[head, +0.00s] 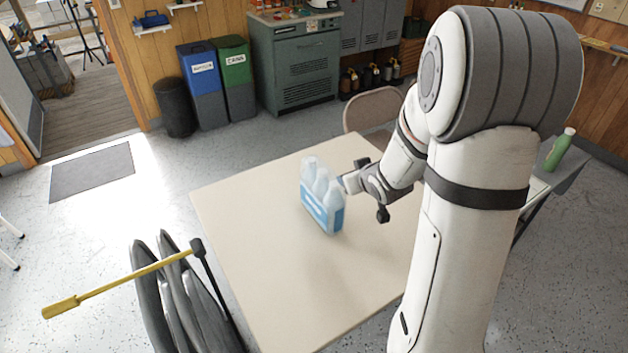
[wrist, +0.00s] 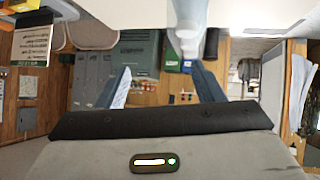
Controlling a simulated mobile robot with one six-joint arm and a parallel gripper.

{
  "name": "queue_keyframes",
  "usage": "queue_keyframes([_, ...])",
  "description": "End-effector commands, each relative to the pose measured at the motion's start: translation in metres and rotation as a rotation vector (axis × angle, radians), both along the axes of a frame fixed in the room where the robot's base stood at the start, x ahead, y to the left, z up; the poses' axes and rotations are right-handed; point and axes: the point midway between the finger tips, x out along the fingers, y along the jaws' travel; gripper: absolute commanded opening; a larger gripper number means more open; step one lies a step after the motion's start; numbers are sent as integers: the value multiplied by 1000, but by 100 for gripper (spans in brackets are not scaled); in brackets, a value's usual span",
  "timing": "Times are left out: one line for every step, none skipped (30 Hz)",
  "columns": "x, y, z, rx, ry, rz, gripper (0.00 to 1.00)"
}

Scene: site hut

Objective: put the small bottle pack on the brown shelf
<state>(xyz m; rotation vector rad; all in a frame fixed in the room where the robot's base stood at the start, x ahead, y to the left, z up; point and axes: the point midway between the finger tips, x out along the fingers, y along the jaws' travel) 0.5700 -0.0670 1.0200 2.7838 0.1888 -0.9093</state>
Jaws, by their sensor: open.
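The small bottle pack (head: 322,205), several white-capped bottles with a blue-and-white wrap, stands upright on the pale table (head: 250,225). My gripper (head: 366,188) is over the table just right of the pack. It is open, with nothing seen held. In the wrist view, which looks upside down, my two fingers (wrist: 161,72) are spread apart. A pale bluish bottle shape (wrist: 188,22), probably part of the pack, hangs from the top edge, nearer the right finger. Whether a finger touches the pack is unclear. A brown wooden ledge (head: 605,47) on the right wall may be the brown shelf.
A chair (head: 374,108) stands behind the table. A green bottle (head: 559,150) is on a grey surface at right. Blue (head: 203,84) and green bins (head: 234,75) and a green-grey cabinet (head: 296,65) line the back. Small white shelves (head: 153,29) hang at left. The table's left part is clear.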

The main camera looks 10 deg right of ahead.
Motion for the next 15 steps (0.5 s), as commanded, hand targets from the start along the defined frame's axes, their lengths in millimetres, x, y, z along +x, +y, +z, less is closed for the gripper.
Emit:
queue_keyframes([8,1,-11,23,-26,29,61])
queue_keyframes([12,3,-15,38,-48,50,61])
queue_keyframes([17,5,-21,60,-75,75,61])
queue_keyframes([20,7,-26,77,-94,94,61])
queue_keyframes([22,10,-30,95,-113,112,61])
queue_keyframes([25,12,-34,117,-137,133,61])
queue_keyframes([26,14,-37,135,-153,149,61])
queue_keyframes([27,16,-40,151,-168,161,61])
queue_keyframes([28,18,-43,170,-185,177,61])
queue_keyframes([28,20,-45,184,-195,187,61])
queue_keyframes([29,21,-46,195,-206,194,61])
queue_keyframes([29,23,-48,207,-216,205,61])
queue_keyframes([29,23,-49,216,-223,211,61])
queue_keyframes([29,24,-49,222,-229,215,61])
queue_keyframes([31,25,-50,228,-234,220,61])
